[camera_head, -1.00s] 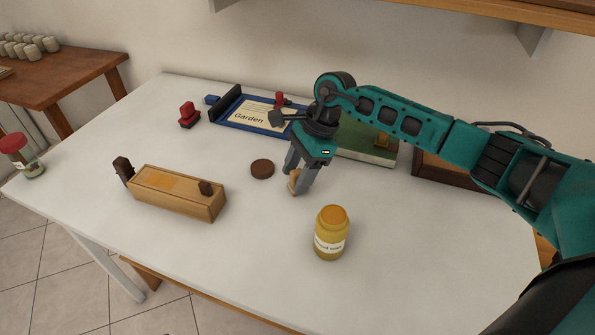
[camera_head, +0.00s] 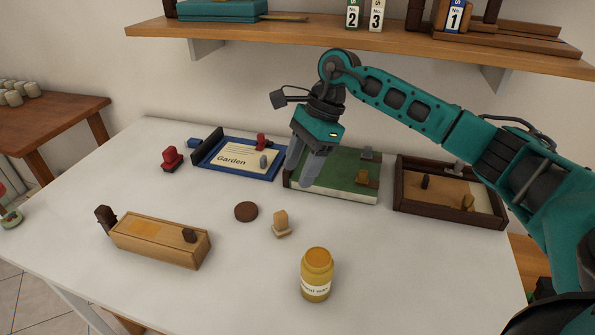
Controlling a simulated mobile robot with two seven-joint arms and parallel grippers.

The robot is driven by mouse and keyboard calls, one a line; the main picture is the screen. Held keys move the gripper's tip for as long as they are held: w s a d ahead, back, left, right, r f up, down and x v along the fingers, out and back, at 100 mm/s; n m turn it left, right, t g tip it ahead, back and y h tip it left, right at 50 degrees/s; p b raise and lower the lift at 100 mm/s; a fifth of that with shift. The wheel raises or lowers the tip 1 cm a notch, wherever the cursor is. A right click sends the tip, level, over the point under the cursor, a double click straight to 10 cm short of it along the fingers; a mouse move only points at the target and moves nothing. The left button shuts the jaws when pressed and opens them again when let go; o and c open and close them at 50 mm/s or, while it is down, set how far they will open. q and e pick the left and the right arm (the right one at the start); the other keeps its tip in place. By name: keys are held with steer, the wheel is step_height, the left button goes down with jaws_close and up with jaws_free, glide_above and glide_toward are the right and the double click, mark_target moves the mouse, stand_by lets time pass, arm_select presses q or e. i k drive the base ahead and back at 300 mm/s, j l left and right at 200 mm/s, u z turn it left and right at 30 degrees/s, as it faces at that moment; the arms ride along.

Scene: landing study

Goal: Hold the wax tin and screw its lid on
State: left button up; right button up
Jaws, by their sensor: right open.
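The wax tin (camera_head: 315,285) is a yellow jar with a white label whose readable end says "wax". It stands upright at the front middle of the white table, and its top looks orange. A flat, round, dark brown disc (camera_head: 246,212), possibly the lid, lies on the table behind and left of the tin, apart from it. My right gripper (camera_head: 301,172) is open and empty, pointing down behind the tin, near the left edge of a green board. My left gripper is not in view.
A small wooden block with a pale base (camera_head: 281,224) stands between disc and tin. A wooden box (camera_head: 160,240) is at left. A blue "Garden" tray (camera_head: 215,160), a green board (camera_head: 335,180) and a dark-framed tray (camera_head: 450,190) line the back. A shelf (camera_head: 400,45) hangs above.

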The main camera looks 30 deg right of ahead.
mark_target(317, 264)
steer(key=k, duration=1)
